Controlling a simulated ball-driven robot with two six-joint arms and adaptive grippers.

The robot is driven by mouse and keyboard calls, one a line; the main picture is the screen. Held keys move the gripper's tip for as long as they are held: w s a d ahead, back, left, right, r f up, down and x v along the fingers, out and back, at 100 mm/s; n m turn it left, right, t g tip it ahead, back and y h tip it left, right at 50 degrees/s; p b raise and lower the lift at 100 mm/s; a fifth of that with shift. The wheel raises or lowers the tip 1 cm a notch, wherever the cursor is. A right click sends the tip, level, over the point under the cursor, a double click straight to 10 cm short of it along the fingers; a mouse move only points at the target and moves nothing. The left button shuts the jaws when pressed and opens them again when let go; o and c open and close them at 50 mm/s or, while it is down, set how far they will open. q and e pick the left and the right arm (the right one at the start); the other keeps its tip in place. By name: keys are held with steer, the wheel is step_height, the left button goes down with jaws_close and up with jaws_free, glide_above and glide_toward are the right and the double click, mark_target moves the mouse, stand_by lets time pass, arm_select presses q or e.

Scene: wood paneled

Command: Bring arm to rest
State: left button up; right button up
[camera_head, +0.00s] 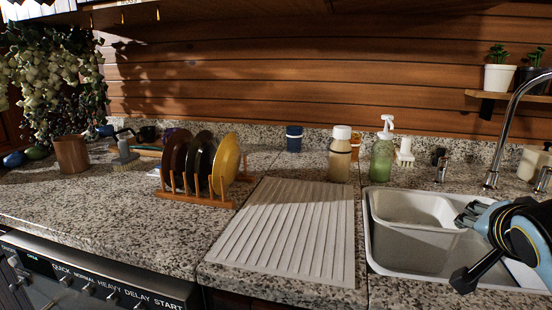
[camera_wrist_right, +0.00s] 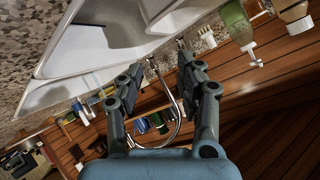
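My right gripper (camera_head: 462,250) is at the right edge of the head view, over the white sink (camera_head: 380,225). In the right wrist view my right gripper (camera_wrist_right: 160,75) has its two fingers apart with nothing between them. The sink also shows in the wrist view (camera_wrist_right: 110,50), beyond the fingers. My left gripper is not in the head view.
A chrome faucet (camera_head: 510,120) rises behind the sink, near my right arm. A green soap bottle (camera_head: 382,158) and a white-capped jar (camera_head: 340,158) stand behind the sink and the ribbed drying mat (camera_head: 285,230). A wooden rack (camera_head: 195,198) holds several plates. The mat is clear.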

steer(key=s+a+f+n+g+y, duration=0.1)
steer(key=s+a+f+n+g, duration=0.2)
steer(key=s, duration=0.6)
steer(key=s+a+f+n+g+y, duration=0.2)
steer(key=s+f+n, duration=0.25)
steer(key=s, duration=0.45)
steer(key=s+a+f+n+g+y, duration=0.1)
steer(key=s+a+f+n+g, duration=0.15)
steer(key=s+n, duration=0.45)
steer(key=s+d+f+m+b, duration=0.1)
steer(key=s+f+b, duration=0.15)
steer(key=f, duration=1.25)
steer(key=s+d+f+m+b, duration=0.1)
steer(key=d+f+m+b, duration=0.15)
steer(key=f, duration=1.35)
steer(key=s+f+g+b, duration=0.2)
steer(key=s+f+b, duration=0.3)
steer(key=s+f, duration=1.4)
step_height(320, 180, down, 2)
steer(key=shift+s+f+n, duration=0.1)
steer(key=shift+s+n, duration=0.3)
